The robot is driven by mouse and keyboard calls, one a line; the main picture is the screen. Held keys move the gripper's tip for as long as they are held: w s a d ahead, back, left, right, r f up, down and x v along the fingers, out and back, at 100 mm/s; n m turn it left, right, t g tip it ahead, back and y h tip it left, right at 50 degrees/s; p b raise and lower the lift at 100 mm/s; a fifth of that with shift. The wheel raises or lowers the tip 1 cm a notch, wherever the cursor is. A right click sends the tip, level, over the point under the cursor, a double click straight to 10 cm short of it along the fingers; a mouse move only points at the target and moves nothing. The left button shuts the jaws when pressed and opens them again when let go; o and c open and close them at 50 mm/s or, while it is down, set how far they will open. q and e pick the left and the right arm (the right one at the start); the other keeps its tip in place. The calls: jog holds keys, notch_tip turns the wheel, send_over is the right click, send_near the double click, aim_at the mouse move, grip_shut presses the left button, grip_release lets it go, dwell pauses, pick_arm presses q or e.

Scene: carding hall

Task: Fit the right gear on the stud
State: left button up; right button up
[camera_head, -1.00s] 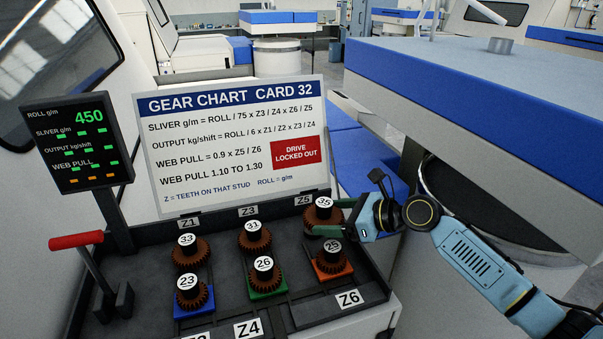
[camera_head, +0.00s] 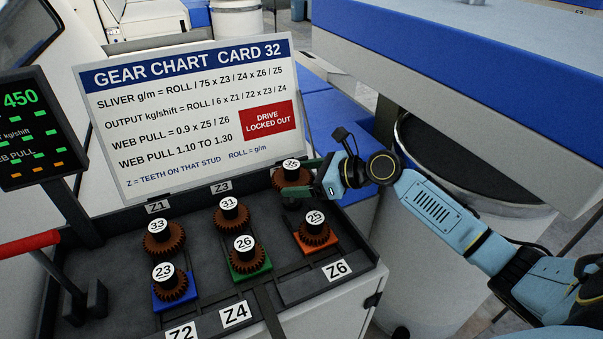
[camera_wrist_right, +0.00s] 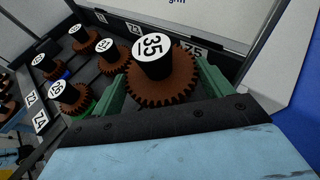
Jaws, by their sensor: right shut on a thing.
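The gear marked 35 (camera_head: 292,178) is a brown toothed gear with a black hub and white cap, at the back right of the gear panel by the Z5 label (camera_wrist_right: 195,50). My right gripper (camera_head: 295,193) is shut on it. In the right wrist view the green fingers (camera_wrist_right: 160,90) grip the gear's two sides. What lies under this gear is hidden, so I cannot tell whether it sits on a stud. The gear marked 25 (camera_head: 315,234) is on an orange base in front of it. My left gripper is out of view.
Gears 31 (camera_head: 228,216), 26 (camera_head: 245,258), 33 (camera_head: 163,240) and 23 (camera_head: 169,284) stand on the panel to the left. The gear chart (camera_head: 190,115) stands behind. A red-handled lever (camera_head: 30,243) is at far left. A blue-edged machine table (camera_head: 440,75) overhangs at right.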

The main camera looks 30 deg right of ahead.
aim_at(292, 199)
notch_tip(292, 199, down, 4)
jog(key=shift+r+b, duration=0.15)
jog(key=shift+b, duration=0.45)
jog(key=shift+s+a+f, duration=0.1)
jog(key=shift+s+f, duration=0.1)
jog(key=shift+f, duration=0.3)
jog(key=shift+s+a+f, duration=0.1)
jog(key=shift+s+f, duration=0.05)
jog(key=shift+f, duration=0.35)
jog(key=o, duration=1.1)
jog(key=shift+s+d+r, duration=0.1)
jog(key=shift+s+d, duration=0.15)
jog(key=shift+d, duration=0.15)
jog(key=v, duration=0.4)
jog(key=r+b+v, duration=0.1)
jog(key=v, duration=0.8)
jog(key=shift+w+r, duration=0.35)
jog(key=shift+w, duration=0.05)
